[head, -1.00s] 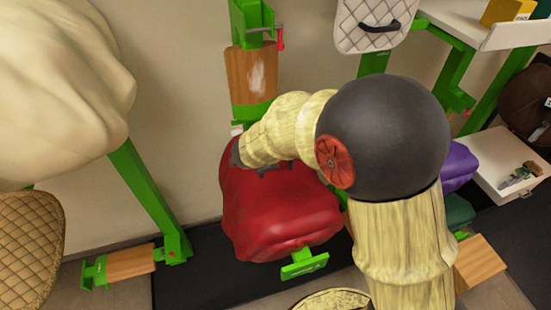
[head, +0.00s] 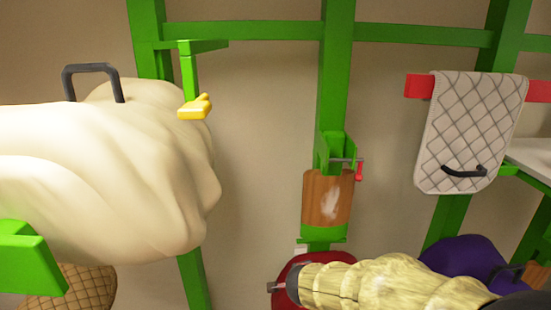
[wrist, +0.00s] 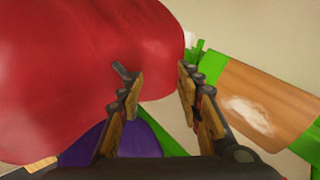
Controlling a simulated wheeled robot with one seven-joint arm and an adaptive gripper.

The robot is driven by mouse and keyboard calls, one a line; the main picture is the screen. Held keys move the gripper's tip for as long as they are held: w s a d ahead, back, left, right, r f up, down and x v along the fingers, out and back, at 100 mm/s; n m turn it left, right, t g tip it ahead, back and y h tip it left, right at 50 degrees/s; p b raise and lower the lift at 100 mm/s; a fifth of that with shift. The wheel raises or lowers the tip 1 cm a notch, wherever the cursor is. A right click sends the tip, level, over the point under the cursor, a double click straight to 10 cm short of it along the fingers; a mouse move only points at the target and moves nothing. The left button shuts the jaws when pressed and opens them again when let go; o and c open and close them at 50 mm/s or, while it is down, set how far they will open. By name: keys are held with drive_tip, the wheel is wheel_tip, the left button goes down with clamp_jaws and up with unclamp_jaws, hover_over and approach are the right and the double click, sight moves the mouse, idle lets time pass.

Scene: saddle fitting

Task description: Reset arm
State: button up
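My arm in its pale yellow sleeve reaches in from the lower right of the head view. My gripper (head: 278,287) shows there only as a small dark end in front of a red covered bundle (head: 315,262). In the wrist view my gripper (wrist: 153,78) has its two fingers well apart, with nothing seen held between them. The red bundle (wrist: 70,65) fills the upper left there, behind the fingers. I cannot tell whether the left finger touches it. A wooden block with a pale worn patch (wrist: 262,108) lies to the right of the fingers.
A green frame (head: 335,70) runs along the wall, carrying the wooden block (head: 325,200) above the red bundle. A large cream covered bundle (head: 110,180) fills the left. A quilted pad (head: 470,125) hangs at right, above a purple bundle (head: 465,262).

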drive_tip(key=s+a+r+n+y+b, duration=0.2)
drive_tip(key=s+a+n+y, duration=0.25)
drive_tip(key=a+n, duration=0.35)
drive_tip(key=s+a+f+n+g+y+b, duration=0.2)
drive_tip(key=s+f+n+g+b, duration=0.15)
drive_tip(key=s+b, duration=0.4)
drive_tip(key=s+d+f+n+h+b, duration=0.2)
drive_tip(key=s+d+f+b, duration=0.5)
drive_tip(key=s+d+b, duration=0.1)
drive_tip(key=s+d+f+n+h+b, duration=0.2)
drive_tip(key=s+d+f+h+b, duration=0.1)
drive_tip(key=s+d+f+b, duration=0.4)
drive_tip(key=shift+s+d+n+t+b, duration=0.35)
drive_tip(key=shift+s+d+b, duration=0.95)
drive_tip(key=shift+d+b, duration=0.7)
drive_tip(key=shift+d, duration=0.2)
